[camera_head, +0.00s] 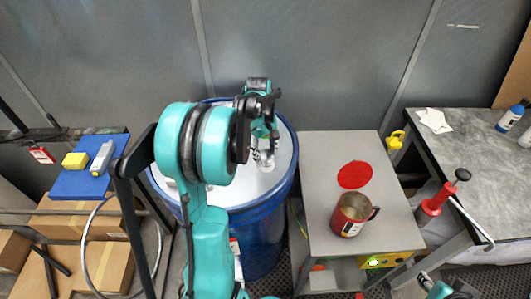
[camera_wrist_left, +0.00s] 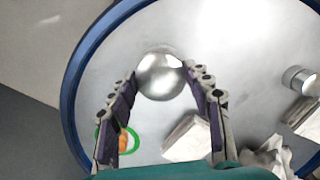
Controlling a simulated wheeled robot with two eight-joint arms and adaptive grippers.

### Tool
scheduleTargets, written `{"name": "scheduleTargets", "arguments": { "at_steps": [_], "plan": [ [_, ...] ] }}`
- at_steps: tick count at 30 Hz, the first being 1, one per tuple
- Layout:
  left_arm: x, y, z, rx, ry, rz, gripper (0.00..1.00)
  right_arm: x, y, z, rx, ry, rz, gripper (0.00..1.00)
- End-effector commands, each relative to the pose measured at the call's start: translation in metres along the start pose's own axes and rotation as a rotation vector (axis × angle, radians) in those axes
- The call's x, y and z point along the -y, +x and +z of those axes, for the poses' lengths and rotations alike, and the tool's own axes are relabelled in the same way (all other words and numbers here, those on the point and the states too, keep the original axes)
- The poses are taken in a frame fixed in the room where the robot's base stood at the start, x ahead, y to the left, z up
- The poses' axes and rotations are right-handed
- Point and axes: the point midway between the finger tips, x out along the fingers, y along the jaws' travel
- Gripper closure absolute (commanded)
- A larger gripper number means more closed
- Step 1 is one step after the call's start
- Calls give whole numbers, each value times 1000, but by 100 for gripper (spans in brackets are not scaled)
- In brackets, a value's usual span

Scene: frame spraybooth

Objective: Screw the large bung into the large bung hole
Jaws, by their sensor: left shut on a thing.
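The large bung (camera_wrist_left: 160,76) looks like a round silver piece in the left wrist view. My left gripper (camera_wrist_left: 158,72) is shut on it, with one finger on each side. The bung is over or at the grey lid (camera_wrist_left: 240,40) of the blue drum; I cannot tell if it touches. The large bung hole is not visible; the bung and fingers may cover it. In the head view my left gripper (camera_head: 265,148) points down over the drum lid (camera_head: 283,180). Part of my right arm (camera_head: 440,290) shows at the bottom right; its jaws are unclear.
White folded cloths (camera_wrist_left: 187,138), a small silver cylinder (camera_wrist_left: 299,79) and an orange thing with a green ring (camera_wrist_left: 123,140) are on the lid. Right of the drum (camera_head: 255,235), a grey cart (camera_head: 320,165) carries a red can (camera_head: 350,215) and a red disc (camera_head: 354,175).

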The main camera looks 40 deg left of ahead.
Motion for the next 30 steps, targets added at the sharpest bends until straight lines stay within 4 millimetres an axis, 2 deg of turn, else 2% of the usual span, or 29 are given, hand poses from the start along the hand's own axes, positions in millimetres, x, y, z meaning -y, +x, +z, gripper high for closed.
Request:
{"name": "scheduleTargets", "arguments": {
  "at_steps": [1,2,11,18,25,30],
  "plan": [
    [0,0,0,0,-1,-1,45,0,0,0,0,0,0,60],
    [0,0,0,0,-1,-1,40,0,0,0,0,0,0,60],
    [0,0,0,0,-16,2,40,0,0,0,0,0,0,60],
    [0,0,0,1,-313,39,40,0,0,0,0,0,0,60],
    [0,0,0,1,-479,59,40,0,0,0,0,0,0,60],
    [0,0,0,1,-707,87,40,0,0,0,0,0,0,60]
  ]
}}
